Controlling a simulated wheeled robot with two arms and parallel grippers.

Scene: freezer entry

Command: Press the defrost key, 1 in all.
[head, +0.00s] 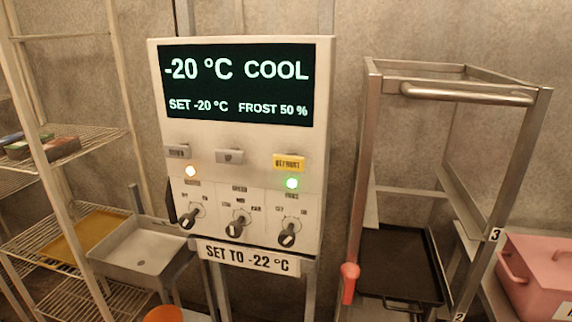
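The yellow defrost key (289,163) is on the right side of the white control panel (245,180) in the head view. A green lamp (292,183) is lit just below it. The panel's dark display (236,83) reads -20 °C, COOL, SET -20 °C and FROST 50 %. Two grey keys, a left one (177,152) and a middle one (230,156), sit in the same row. An orange-yellow lamp (190,171) glows under the left one. Neither of my grippers shows in the view.
Three rotary knobs line the panel's lower part, above a label (248,259) reading SET TO -22 °C. A metal rack with a handle (467,94) and a dark tray (403,266) stands right of the panel. Wire shelving (103,142) and a steel basin (140,251) are left. A pink box (537,275) is far right.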

